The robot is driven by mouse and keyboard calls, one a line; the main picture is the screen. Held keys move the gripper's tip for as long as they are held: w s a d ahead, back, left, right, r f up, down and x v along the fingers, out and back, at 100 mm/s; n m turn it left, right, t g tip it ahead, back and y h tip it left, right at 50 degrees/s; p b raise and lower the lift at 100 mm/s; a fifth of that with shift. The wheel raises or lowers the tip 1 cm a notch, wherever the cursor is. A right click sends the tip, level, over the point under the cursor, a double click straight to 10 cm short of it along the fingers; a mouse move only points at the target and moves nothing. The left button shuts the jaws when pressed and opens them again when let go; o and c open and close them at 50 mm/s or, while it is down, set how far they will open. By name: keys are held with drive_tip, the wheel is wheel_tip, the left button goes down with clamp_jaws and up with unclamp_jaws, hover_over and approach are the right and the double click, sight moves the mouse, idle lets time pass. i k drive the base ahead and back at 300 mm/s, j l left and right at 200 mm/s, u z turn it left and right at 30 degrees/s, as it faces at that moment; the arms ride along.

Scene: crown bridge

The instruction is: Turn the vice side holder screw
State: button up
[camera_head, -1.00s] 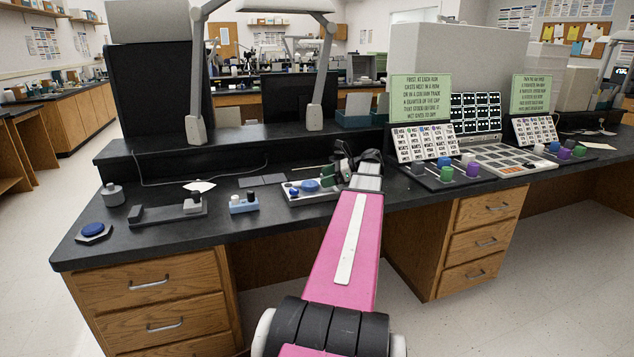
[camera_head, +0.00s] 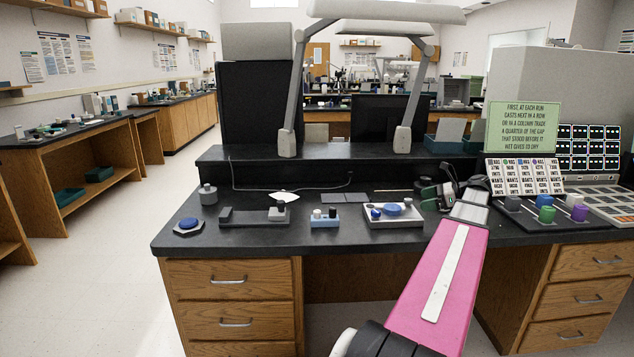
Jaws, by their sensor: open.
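A long, low dark grey fixture (camera_head: 246,219) with a raised end at left lies on the black bench. It looks like the vice, but I cannot be sure. At its right end is a block with a small dark knob (camera_head: 281,207), possibly the side holder screw. My gripper (camera_head: 432,194), at the end of my pink arm, is open and well to the right of this fixture. It is over the bench just right of a white tray (camera_head: 377,221). The fingers are small and partly hidden by the wrist, and I see nothing between them.
A blue-topped pad (camera_head: 188,225) and a grey weight-like piece (camera_head: 208,195) lie left of the fixture. A light blue block (camera_head: 324,222) stands between it and the tray. Lamp posts (camera_head: 288,143) rise behind. Coloured knobs (camera_head: 546,214) stand at right. The bench's front strip is clear.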

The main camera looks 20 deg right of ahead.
sight(375, 213)
drive_tip(key=k, duration=1)
